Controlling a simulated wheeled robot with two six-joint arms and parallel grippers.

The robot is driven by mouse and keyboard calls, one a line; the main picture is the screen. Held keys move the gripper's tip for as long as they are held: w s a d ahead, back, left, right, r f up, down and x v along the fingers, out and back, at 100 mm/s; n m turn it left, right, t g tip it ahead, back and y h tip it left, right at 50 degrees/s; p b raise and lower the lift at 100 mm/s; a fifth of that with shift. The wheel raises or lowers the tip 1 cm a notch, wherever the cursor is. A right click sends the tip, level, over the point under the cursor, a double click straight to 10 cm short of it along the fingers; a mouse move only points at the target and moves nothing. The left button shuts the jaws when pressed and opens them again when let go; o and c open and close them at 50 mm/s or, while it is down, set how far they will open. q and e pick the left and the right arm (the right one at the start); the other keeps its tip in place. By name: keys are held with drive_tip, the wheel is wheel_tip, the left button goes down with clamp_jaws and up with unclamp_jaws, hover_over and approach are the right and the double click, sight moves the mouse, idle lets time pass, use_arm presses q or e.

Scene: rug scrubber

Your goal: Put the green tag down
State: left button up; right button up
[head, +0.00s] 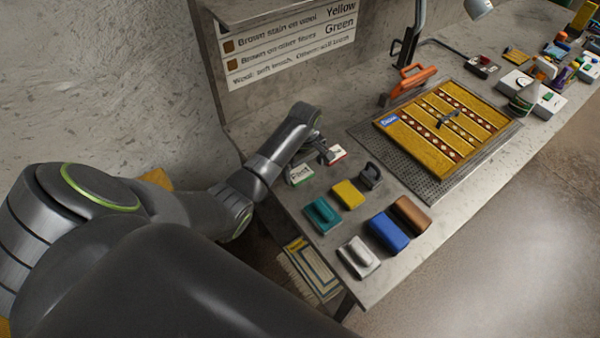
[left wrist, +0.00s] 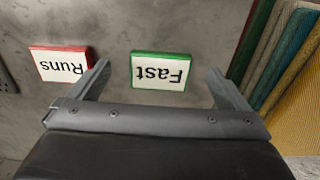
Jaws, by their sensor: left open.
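The green tag (head: 301,175) is a white card with a green edge, reading "Fast". It lies on the bench near the wall, apart from the red tag (head: 336,155). In the left wrist view the green tag (left wrist: 159,71) lies flat, beyond and between the spread fingers, with nothing held. The red-edged tag (left wrist: 61,63) reads "Runs" and lies to its left, by the left finger. My left gripper (left wrist: 158,82) is open and empty; in the head view it (head: 322,150) is small and partly hidden near the tags. My right gripper is not in view.
Brushes and blocks stand on the near bench, including a teal one (head: 322,216), a yellow one (head: 348,194) and a blue one (head: 388,232). A yellow patterned rug (head: 478,112) lies on a grate. Coloured textiles (left wrist: 290,75) are at the right in the wrist view.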

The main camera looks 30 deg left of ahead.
sight(304, 177)
use_arm(q)
drive_tip(key=shift+f, duration=1.75)
drive_tip(key=c, duration=1.1)
